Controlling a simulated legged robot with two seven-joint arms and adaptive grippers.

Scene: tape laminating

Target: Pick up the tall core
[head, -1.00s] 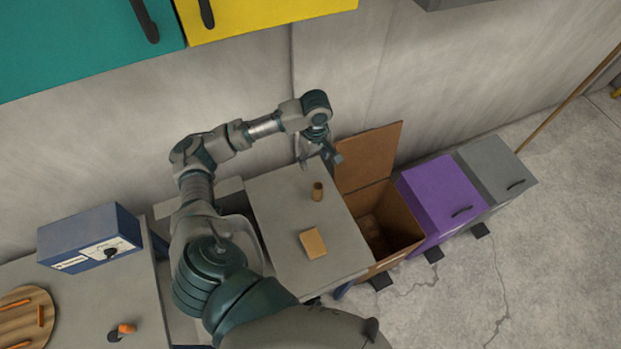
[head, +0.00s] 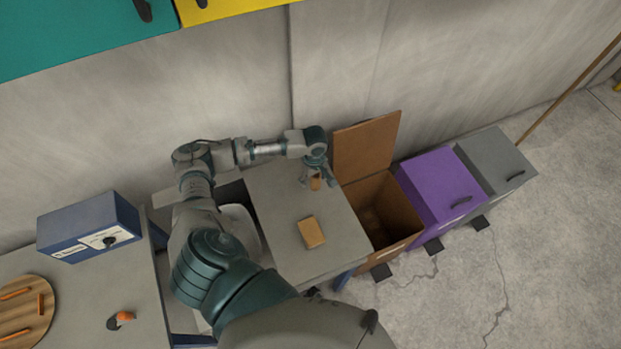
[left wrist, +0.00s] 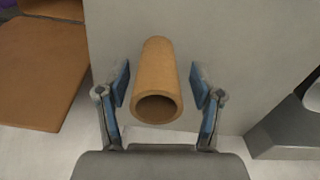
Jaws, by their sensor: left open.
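The tall core (head: 315,184) is a brown hollow tube standing on the grey table near its back right edge. In the left wrist view the tall core (left wrist: 155,75) shows its open round end towards me, between the two blue-padded fingers. My left gripper (head: 317,181) is open around the core in the head view, and the left wrist view shows the gripper (left wrist: 162,100) with a gap between each finger and the core. My right gripper is not in view.
A tan block (head: 311,232) lies on the grey table (head: 285,200). An open brown bin (head: 415,240) stands right of the table, then a purple bin (head: 440,185) and a grey bin (head: 495,160). A blue box (head: 88,225) sits on the left table.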

